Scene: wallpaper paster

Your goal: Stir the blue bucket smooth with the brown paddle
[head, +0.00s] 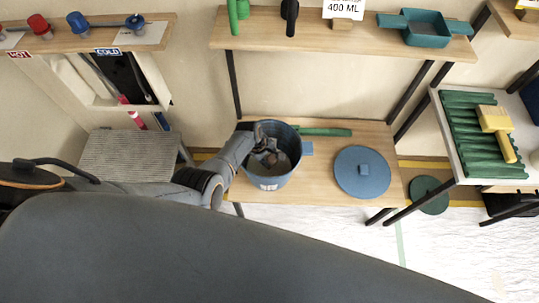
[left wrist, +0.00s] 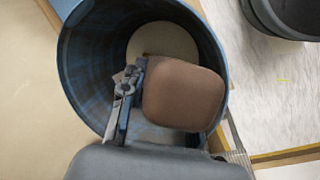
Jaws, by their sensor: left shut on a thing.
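The blue bucket (head: 272,178) stands upright on the wooden table, with a small pale label on its front. My left gripper (head: 270,158) reaches down inside its mouth. In the left wrist view the bucket (left wrist: 85,60) surrounds my left gripper (left wrist: 130,95), which is shut on the brown paddle (left wrist: 183,95). The paddle's broad brown end fills the middle of that view. Past it a pale round surface shows deep in the bucket. The paddle's lower part and its contact with the contents are hidden. My right gripper is out of view.
On the same table (head: 325,190) lie a round blue lid (head: 362,172) at the right and a green stick-like tool (head: 325,131) behind the bucket. A shelf (head: 340,43) with a teal tray (head: 425,28) runs above. A grey slatted stand (head: 132,158) is at the left.

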